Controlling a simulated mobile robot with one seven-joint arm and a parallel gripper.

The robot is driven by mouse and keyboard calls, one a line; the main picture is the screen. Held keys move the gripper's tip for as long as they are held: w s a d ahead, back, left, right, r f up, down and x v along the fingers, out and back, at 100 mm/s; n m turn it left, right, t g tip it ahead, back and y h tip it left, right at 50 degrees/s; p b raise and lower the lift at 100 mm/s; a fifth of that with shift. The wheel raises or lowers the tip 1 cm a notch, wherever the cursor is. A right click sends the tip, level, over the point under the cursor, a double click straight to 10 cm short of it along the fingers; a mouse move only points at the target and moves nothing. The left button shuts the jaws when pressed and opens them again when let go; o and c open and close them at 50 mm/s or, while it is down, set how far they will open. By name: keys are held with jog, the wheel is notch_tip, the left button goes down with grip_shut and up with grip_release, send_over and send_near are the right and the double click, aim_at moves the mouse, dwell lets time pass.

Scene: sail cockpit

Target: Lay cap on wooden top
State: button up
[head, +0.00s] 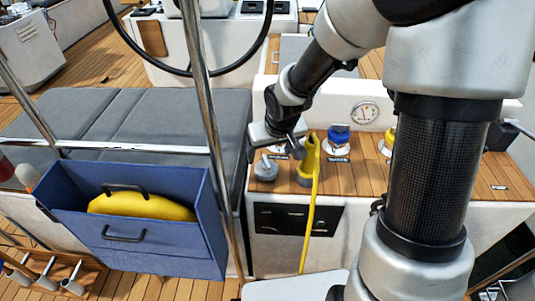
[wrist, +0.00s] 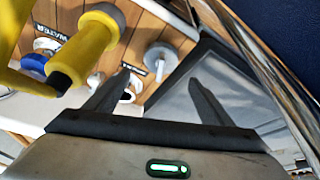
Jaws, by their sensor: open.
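A grey cap (head: 266,168) with a raised grip is at the left end of the wooden top (head: 350,180). It also shows in the wrist view (wrist: 160,55), beyond the gap between my fingers. My gripper (head: 292,150) is open and empty, above the left part of the wooden top. Both fingers show apart in the wrist view (wrist: 160,80). A yellow nozzle (head: 309,160) with a yellow hose stands close to the right of my gripper. A blue cap (head: 338,136) on a pale ring is behind it, and a yellow cap (head: 388,141) is farther right.
A blue bin (head: 150,255) holding something yellow hangs at the left by a metal rail (head: 205,110). Grey cushions (head: 150,120) lie behind it. A round gauge (head: 365,112) is on the white wall behind the top.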

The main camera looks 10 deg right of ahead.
jog(key=shift+p+v, duration=0.45)
jog(key=shift+v, duration=1.25)
